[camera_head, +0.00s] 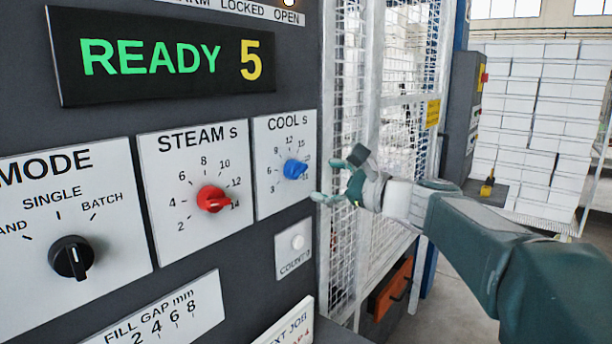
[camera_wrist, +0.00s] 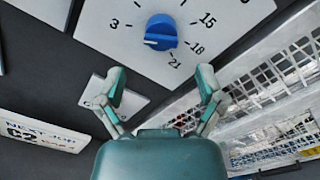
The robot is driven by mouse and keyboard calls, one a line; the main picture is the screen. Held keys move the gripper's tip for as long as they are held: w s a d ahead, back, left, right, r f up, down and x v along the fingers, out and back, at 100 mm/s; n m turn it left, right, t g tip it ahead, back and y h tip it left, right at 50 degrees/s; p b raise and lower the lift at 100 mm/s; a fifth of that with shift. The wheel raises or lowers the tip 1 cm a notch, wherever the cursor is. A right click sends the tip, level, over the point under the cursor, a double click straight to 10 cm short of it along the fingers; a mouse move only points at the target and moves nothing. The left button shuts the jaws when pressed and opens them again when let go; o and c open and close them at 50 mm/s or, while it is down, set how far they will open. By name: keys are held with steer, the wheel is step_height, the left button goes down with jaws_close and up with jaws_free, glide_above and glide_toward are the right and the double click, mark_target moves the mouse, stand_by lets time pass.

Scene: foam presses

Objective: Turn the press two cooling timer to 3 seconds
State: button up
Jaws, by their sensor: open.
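The cooling timer is a blue knob (camera_head: 295,168) on a white plate marked COOL s, at the right end of the dark press panel. In the wrist view the blue knob (camera_wrist: 161,32) is at the top centre, with 3 at its left and 15, 18 and 21 at its right. A pale mark shows on its lower left side; I cannot tell the exact setting. My gripper (camera_head: 329,180) is open and empty, to the right of the knob and apart from it. In the wrist view my gripper (camera_wrist: 161,84) has its fingers spread below the knob.
A red STEAM s knob (camera_head: 213,199) and a black MODE knob (camera_head: 72,258) are to the left. A display (camera_head: 165,58) reads READY 5. A white count button (camera_head: 297,242) is below the timer. A mesh guard (camera_head: 350,240) stands close on the right.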

steer(key=v, duration=0.5)
steer(key=shift+s+d, duration=0.25)
steer(key=shift+d, duration=0.05)
steer(key=s+a+f+n+g+h, duration=0.2)
steer(key=s+f+n+g+h, duration=0.45)
steer(key=s+f, duration=0.8)
steer(key=s+d+f+n+t+h, duration=0.1)
steer(key=s+d+f+n+h, duration=0.6)
steer(key=s+d+f+n, duration=0.2)
steer(key=s+f+n, duration=0.1)
steer(key=s+n, duration=0.1)
steer(key=s, duration=0.1)
steer(key=shift+h, duration=0.35)
